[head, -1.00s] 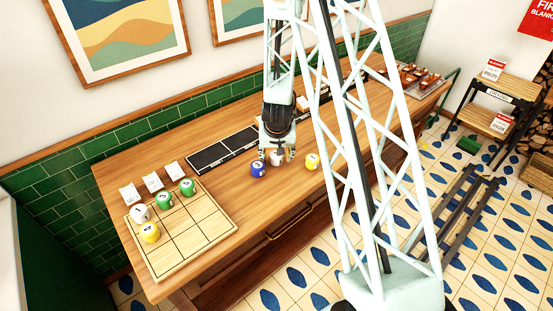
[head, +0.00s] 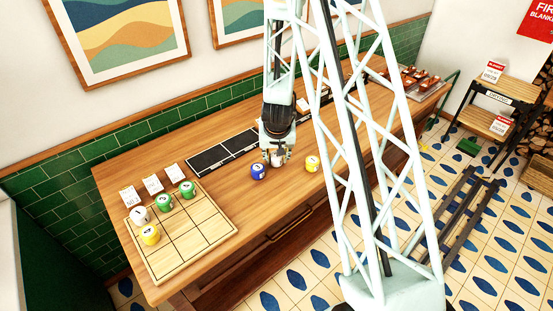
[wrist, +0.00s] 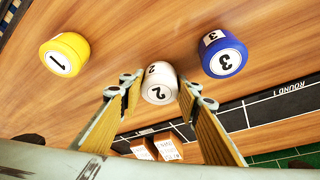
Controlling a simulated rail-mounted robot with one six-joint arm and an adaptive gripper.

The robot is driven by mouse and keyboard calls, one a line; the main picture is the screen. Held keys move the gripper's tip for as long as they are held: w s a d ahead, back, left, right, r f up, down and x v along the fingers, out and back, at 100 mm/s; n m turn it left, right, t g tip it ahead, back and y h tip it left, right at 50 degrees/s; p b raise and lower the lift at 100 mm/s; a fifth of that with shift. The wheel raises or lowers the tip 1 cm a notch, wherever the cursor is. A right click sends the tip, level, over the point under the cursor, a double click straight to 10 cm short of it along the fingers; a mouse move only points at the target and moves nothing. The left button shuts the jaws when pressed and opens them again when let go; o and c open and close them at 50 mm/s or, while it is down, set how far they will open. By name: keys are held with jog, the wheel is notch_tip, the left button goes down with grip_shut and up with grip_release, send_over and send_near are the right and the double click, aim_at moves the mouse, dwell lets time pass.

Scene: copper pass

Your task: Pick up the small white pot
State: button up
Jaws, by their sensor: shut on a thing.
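The small white pot (wrist: 160,84), marked 2, is between the two fingers of my gripper (wrist: 160,98) in the wrist view. My gripper is shut on it, with a finger at each side. In the head view the white pot (head: 277,161) shows small beneath my gripper (head: 277,154), low over the wooden counter. I cannot tell whether its base touches the counter.
A blue pot marked 3 (head: 258,171) stands close on the left and a yellow pot marked 1 (head: 312,163) on the right. A gridded board (head: 196,262) with several pots lies at the counter's left end. A black strip (head: 222,152) runs behind.

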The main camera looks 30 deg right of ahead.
jog(key=shift+r+p, duration=0.3)
jog(key=shift+r, duration=1.1)
jog(key=s+b, duration=0.1)
jog(key=s, duration=0.4)
jog(key=s+a+r+b, duration=0.1)
jog(key=s, duration=0.4)
jog(key=s+a+b, duration=0.1)
jog(key=s, duration=0.5)
jog(key=shift+r+b, duration=0.25)
jog(key=shift+b, duration=0.15)
jog(key=shift+w+a, duration=0.1)
jog(key=shift+a, duration=0.05)
